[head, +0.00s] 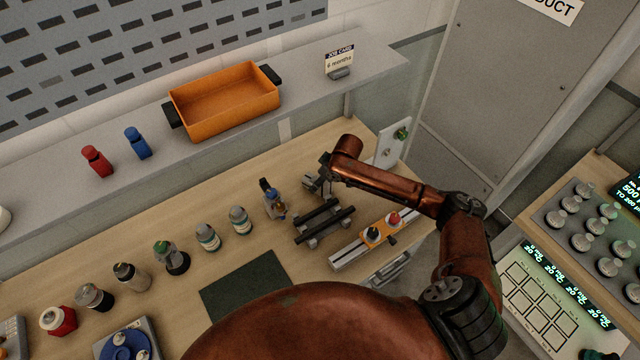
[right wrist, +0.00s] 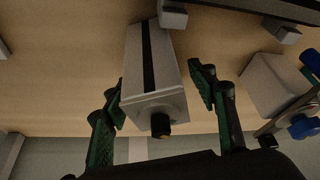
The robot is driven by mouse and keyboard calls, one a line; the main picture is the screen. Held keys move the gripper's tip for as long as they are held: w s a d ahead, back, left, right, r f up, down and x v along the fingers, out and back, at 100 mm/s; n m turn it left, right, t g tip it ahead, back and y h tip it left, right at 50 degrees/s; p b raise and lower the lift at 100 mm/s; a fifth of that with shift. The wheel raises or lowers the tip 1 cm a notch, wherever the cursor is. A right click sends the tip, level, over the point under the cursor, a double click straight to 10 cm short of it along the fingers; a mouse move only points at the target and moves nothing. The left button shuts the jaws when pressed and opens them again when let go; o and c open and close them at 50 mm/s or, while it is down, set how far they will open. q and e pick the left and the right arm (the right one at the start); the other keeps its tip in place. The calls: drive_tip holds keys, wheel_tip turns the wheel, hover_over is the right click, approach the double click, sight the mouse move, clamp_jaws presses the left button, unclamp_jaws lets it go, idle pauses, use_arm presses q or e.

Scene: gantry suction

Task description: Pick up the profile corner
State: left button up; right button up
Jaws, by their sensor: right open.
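A grey block with a black slot along its top, an end plate and a dark knob (right wrist: 150,62) lies on the wooden bench in the right wrist view. It appears to be the profile corner, though I cannot be sure. My right gripper (right wrist: 160,85) is open, with one green-padded finger on each side of the block. The left finger is close to the block's side and a gap shows at the right finger. In the head view my right gripper (head: 316,184) is low behind the black-barred rack, and the block is mostly hidden there. My left gripper is not in view.
A black-barred rack (head: 323,222) stands just in front of the gripper. A blue-and-grey device (head: 272,198) is to its left, and a rail with an orange plate (head: 380,236) to its right. An orange bin (head: 222,104) sits on the shelf behind. Several bottles line the bench leftward.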

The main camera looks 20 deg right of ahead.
drive_tip(key=shift+c, duration=0.4)
clamp_jaws()
drive_tip(key=shift+r, duration=0.1)
